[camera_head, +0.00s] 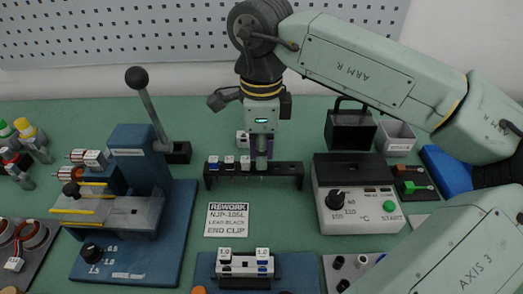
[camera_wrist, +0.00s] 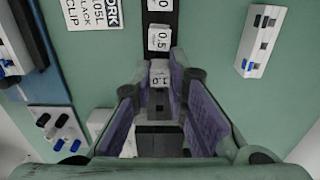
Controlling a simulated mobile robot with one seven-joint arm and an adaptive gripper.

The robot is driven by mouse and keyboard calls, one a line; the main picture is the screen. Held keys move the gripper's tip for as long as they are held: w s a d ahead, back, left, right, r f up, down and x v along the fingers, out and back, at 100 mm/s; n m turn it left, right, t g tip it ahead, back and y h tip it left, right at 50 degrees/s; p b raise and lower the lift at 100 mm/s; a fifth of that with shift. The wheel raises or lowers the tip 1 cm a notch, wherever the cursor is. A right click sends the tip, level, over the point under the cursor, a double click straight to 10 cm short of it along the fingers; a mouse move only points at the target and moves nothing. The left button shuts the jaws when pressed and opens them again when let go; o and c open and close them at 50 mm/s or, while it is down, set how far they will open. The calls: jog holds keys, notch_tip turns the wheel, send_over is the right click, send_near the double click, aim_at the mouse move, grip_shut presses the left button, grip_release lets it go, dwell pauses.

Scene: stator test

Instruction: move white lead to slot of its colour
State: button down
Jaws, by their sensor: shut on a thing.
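My gripper (camera_head: 262,160) points straight down at the black rack (camera_head: 288,169), right of three small white blocks (camera_head: 229,163) standing on it. In the wrist view its purple-padded fingers (camera_wrist: 160,85) are close together over the same rack (camera_wrist: 160,20). A white numbered block (camera_wrist: 160,73) shows by the fingertips. I cannot tell which piece is the white lead.
A white block (camera_head: 242,138) lies behind the rack, also in the wrist view (camera_wrist: 262,40). A blue lever press (camera_head: 130,200) stands left, a heater box (camera_head: 357,205) right. A fixture with white blocks (camera_head: 245,265) and a rework sign (camera_head: 227,219) are in front.

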jog(key=shift+f, duration=0.35)
jog(key=c, duration=1.5)
grip_release()
jog(key=shift+r, duration=0.15)
notch_tip(320, 180, up, 12)
jog(key=shift+f, duration=0.1)
